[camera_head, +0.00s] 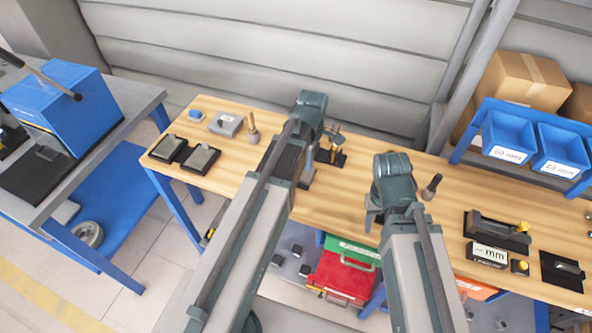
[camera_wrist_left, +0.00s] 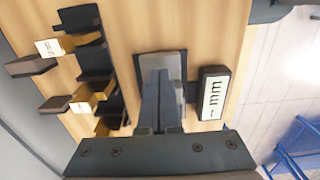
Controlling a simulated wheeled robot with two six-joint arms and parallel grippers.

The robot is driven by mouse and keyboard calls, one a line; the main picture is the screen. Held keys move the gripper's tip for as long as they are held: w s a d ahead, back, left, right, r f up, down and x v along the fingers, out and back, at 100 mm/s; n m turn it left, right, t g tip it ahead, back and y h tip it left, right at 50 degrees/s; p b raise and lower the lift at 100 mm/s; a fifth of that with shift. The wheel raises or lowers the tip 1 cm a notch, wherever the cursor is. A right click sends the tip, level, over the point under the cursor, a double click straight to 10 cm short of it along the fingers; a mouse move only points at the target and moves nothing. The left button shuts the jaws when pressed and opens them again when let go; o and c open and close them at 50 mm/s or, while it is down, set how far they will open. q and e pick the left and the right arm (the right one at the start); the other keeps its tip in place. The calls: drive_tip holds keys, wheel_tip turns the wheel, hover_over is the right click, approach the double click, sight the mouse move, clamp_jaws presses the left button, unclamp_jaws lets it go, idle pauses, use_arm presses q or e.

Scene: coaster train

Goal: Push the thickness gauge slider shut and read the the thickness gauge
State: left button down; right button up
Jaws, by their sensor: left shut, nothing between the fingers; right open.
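In the head view a gauge with a dark base, grey bar and yellow knob (camera_head: 522,227) lies on the right of the bench, behind a display (camera_head: 488,254) showing dashes and "mm". The left wrist view shows an "mm" display (camera_wrist_left: 213,98) beside a dark plate (camera_wrist_left: 147,62); I cannot tell whether it is the same gauge. My left gripper (camera_wrist_left: 160,75) is shut and empty over that plate; contact is unclear. In the head view my left arm largely hides this spot. My right gripper (camera_head: 370,216) is open near the bench's front edge, its fingers mostly hidden.
A dark peg (camera_head: 432,187) is right of my right gripper. Two dark trays (camera_head: 202,158) lie at the bench's left. Blue bins (camera_head: 508,137) stand at the back right.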

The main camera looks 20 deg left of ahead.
use_arm(q)
wheel_tip(320, 180, down, 2)
drive_tip(key=shift+f+b, duration=0.15)
drive_tip(key=shift+b, duration=0.45)
use_arm(e)
wheel_tip(320, 180, down, 2)
drive_tip(key=shift+f, duration=0.1)
use_arm(q)
drive_tip(key=shift+a, duration=0.1)
drive_tip(key=shift+w+a, duration=0.1)
drive_tip(key=shift+a, duration=2.4)
drive_tip(key=shift+r, duration=0.2)
